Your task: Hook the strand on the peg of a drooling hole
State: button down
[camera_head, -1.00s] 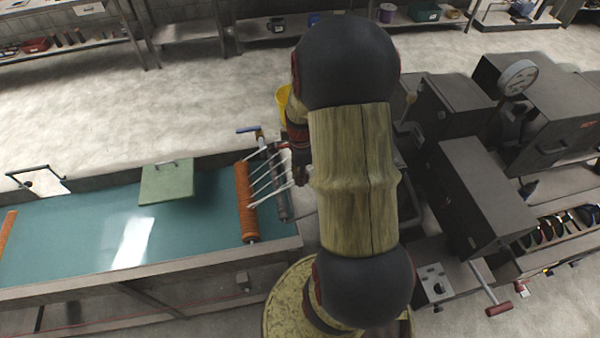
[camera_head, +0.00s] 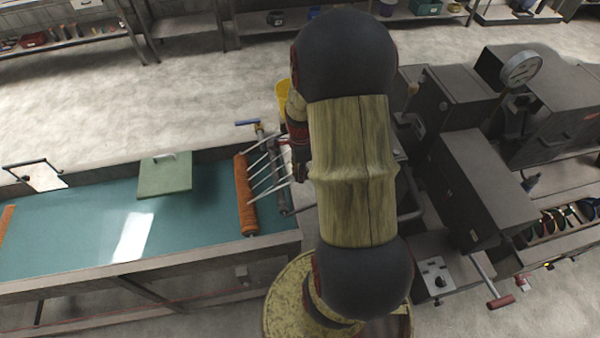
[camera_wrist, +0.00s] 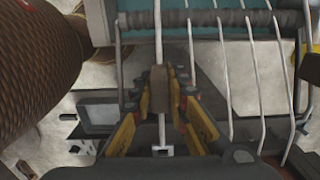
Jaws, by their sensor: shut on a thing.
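My gripper (camera_wrist: 160,95), with yellow and dark fingers, is shut on a white strand (camera_wrist: 158,30) in the wrist view. The strand comes over a dark bar and passes down between the fingertips. Its lower part shows below the fingers near a small pale metal piece (camera_wrist: 162,150); I cannot tell whether they touch. Several other strands (camera_wrist: 228,75) run side by side to the right, apart from the fingers. In the head view the strands (camera_head: 270,172) stretch from the orange roller (camera_head: 246,195) towards my arm, which hides their ends. I cannot make out the peg or hole clearly.
The dark bar (camera_wrist: 205,19) crosses the top of the wrist view. A teal water tank (camera_head: 80,225) with a green board (camera_head: 164,176) lies left in the head view. Dark machine boxes (camera_head: 480,190) and a dial gauge (camera_head: 521,68) stand right. A yellow container (camera_head: 283,92) is partly hidden.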

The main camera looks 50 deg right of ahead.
jog(key=shift+f+b, duration=1.05)
jog(key=shift+f, duration=0.5)
dwell(1.7)
jog(key=c, duration=1.7)
grip_release()
jog(key=shift+o, duration=0.2)
jog(key=shift+r, duration=0.1)
notch_tip(320, 180, up, 12)
jog(key=shift+f, duration=0.1)
jog(key=shift+s, duration=0.1)
